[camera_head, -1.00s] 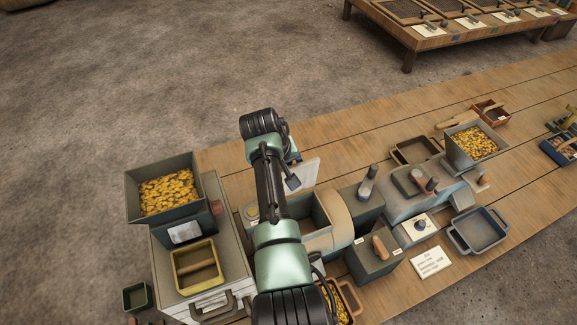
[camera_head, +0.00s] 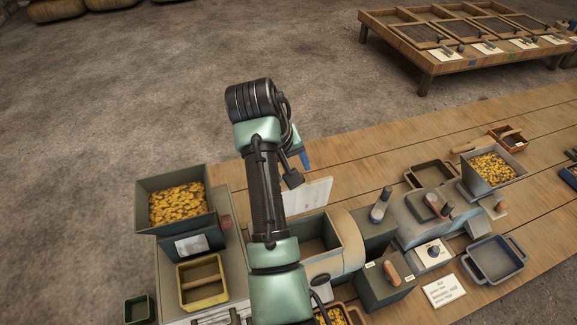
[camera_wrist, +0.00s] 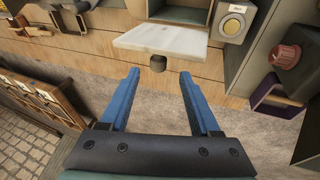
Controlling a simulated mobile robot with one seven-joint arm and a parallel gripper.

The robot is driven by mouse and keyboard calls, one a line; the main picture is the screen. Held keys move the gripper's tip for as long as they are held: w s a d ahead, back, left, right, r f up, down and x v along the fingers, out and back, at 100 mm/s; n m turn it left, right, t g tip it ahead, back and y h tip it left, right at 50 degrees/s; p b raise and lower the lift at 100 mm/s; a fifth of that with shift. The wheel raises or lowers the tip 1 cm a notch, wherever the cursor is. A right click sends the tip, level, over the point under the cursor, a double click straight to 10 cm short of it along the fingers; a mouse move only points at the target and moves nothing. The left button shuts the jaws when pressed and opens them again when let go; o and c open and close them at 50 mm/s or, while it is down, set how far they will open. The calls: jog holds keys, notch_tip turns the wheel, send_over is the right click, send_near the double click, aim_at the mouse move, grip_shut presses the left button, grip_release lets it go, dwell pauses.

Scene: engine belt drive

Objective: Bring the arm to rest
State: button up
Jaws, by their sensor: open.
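My gripper (camera_wrist: 160,103) shows in the wrist view with its two blue fingers spread wide apart and nothing between them. Beyond the fingertips is a pale flat panel (camera_wrist: 165,38) with a dark round knob below it; the fingers appear apart from it. In the head view my arm rises over the bench, and one blue finger (camera_head: 305,160) shows beside the wrist, above the pale panel (camera_head: 306,193). The rest of the gripper is hidden behind the arm in that view.
A hopper of yellow pieces (camera_head: 178,205) stands left of my arm, with a yellow tray (camera_head: 202,281) in front. Another filled hopper (camera_head: 492,168) and a blue-grey tray (camera_head: 495,259) are at right. A second table (camera_head: 440,58) stands behind. The floor between is clear.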

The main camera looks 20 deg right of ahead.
jog(key=shift+v, duration=0.85)
